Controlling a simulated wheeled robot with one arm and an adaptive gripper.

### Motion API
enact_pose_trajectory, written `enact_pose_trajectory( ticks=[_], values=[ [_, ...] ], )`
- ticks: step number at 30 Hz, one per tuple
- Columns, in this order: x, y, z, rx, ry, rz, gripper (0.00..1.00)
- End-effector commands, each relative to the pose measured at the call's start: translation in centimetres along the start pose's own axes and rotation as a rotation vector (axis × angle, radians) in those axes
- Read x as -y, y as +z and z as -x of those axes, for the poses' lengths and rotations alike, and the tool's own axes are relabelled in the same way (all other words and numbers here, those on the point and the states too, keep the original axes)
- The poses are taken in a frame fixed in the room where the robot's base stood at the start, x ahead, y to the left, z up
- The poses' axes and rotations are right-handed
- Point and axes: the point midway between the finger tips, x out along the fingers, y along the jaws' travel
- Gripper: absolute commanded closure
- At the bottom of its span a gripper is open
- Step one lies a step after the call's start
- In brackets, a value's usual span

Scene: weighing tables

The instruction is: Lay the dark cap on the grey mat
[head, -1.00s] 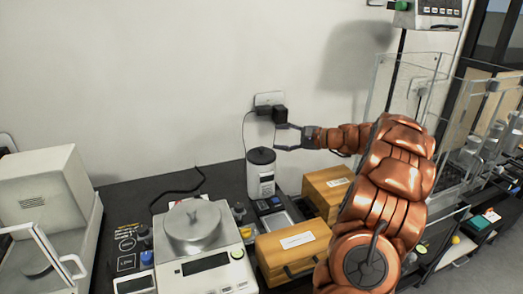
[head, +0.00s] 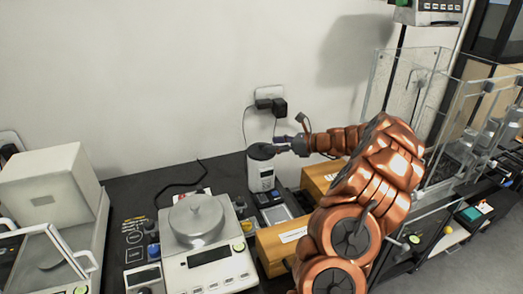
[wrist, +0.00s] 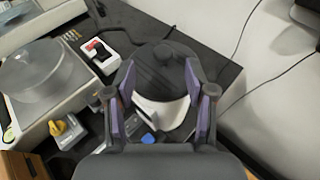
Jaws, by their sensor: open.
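The dark cap (wrist: 165,65) sits on top of a white jar (head: 262,174) that stands on the black bench near the wall. In the head view the cap (head: 262,151) shows beside my fingertips. My gripper (head: 284,145) reaches in from the right at cap height. In the wrist view my gripper (wrist: 161,75) is open, its two purple-lined fingers on either side of the cap and jar top. I cannot tell whether the fingers touch the cap. I cannot make out the grey mat for certain; a small grey rectangle (head: 276,214) lies in front of the jar.
A balance (head: 209,259) with a metal pan stands left of the jar. Wooden boxes (head: 272,246) stand in front and to the right. A black plug (head: 279,107) and cables are on the wall behind. Clear glass panels (head: 425,90) stand at right.

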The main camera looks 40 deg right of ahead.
Motion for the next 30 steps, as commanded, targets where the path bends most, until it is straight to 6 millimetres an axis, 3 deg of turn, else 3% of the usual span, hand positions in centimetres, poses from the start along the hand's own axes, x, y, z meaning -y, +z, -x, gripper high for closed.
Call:
enact_pose_trajectory(
  ticks=[15,24,30],
  values=[
    [0.3,0.0,-5.5,0.001,0.001,0.002,0.45],
    [0.3,-0.1,-6.0,0.001,0.000,0.003,0.45],
    [0.3,-0.1,-6.0,0.001,0.000,0.002,0.64]
  ],
)
